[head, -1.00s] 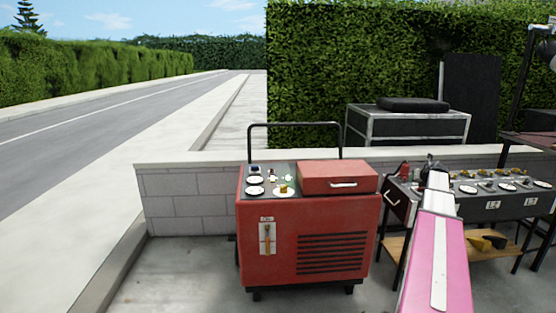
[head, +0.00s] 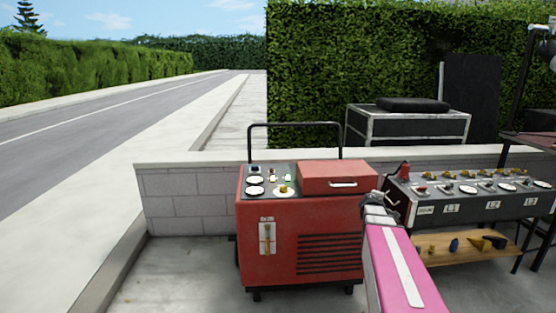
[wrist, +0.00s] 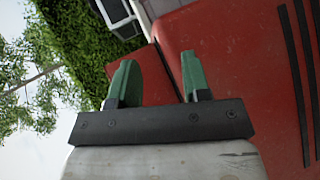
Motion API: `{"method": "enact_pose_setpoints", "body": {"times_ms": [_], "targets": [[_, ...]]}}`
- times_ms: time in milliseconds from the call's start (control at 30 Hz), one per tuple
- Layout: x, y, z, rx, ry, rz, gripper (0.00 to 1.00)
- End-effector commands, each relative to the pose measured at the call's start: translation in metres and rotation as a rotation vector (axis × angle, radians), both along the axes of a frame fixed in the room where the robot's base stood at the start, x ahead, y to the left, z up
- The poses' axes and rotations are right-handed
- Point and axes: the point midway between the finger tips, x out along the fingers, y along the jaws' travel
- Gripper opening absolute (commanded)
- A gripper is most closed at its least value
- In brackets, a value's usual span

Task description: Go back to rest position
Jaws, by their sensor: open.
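My pink and white arm reaches up from the lower right in the head view. My gripper (head: 380,203) is at the right side of the red generator (head: 265,235), in front of its upper right corner in the picture. In the wrist view my gripper (wrist: 158,88) has two green fingers standing well apart, with nothing between them. The red side of the generator (wrist: 240,60) fills the right of that view behind the fingers. I cannot tell the exact gap between gripper and generator.
A grey console (head: 480,203) with dials and labels stands to the right, over a wooden shelf (head: 450,252) with small objects. A low block wall (head: 190,200) runs behind. Paved ground (head: 180,280) at the left is clear. A black case (head: 410,125) stands beyond the wall.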

Motion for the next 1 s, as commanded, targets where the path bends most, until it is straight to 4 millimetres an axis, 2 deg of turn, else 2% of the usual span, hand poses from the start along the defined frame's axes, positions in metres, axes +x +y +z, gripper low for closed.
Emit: {"method": "enact_pose_setpoints", "body": {"times_ms": [33,167,300,433,600,767,1000], "targets": [[-0.023,0.018,-0.015,0.096,0.016,-0.060,0.44],[-0.072,0.061,-0.058,0.359,0.086,-0.236,0.44],[-0.130,0.116,-0.100,0.620,0.210,-0.415,0.44],[-0.185,0.170,-0.128,0.820,0.354,-0.560,0.44],[-0.242,0.227,-0.146,0.996,0.529,-0.698,0.44],[-0.268,0.253,-0.150,1.071,0.622,-0.759,0.44],[-0.271,0.258,-0.151,1.084,0.640,-0.771,0.44]]}}
